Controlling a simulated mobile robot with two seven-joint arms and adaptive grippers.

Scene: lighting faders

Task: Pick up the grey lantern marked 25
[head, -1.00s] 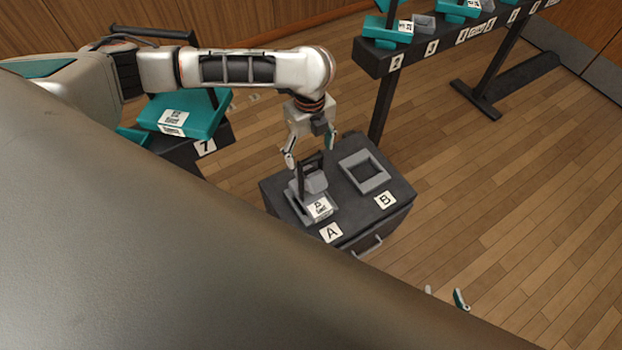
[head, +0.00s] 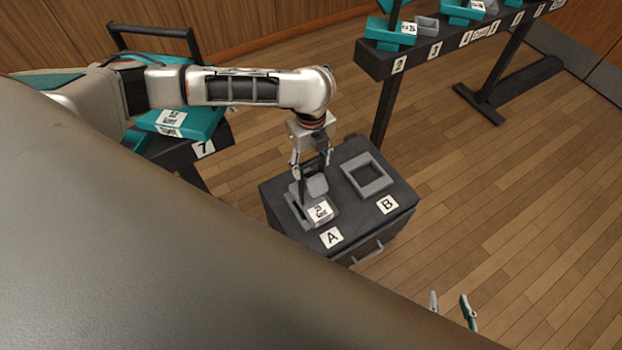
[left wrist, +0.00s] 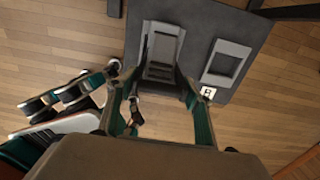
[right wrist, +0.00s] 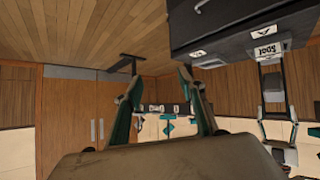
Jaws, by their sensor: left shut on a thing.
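The grey lantern (head: 318,187) has a dark upright handle and a white label whose number is too blurred to read surely. It sits in the left holder, marked A, on the dark cabinet. My left gripper (head: 312,172) comes down from above and is shut on the lantern's handle. The lantern also shows between the fingers in the left wrist view (left wrist: 163,45). My right gripper (head: 452,306) is open and empty, low at the right and well apart from the cabinet. Its spread fingers show in the right wrist view (right wrist: 163,88).
The dark cabinet (head: 342,222) has an empty grey holder (head: 368,175) marked B beside A. A teal lantern (head: 180,122) rests on a stand marked 7 at the left. A dark rack (head: 430,55) with teal lanterns stands at the back right. The wooden floor (head: 480,180) at right is clear.

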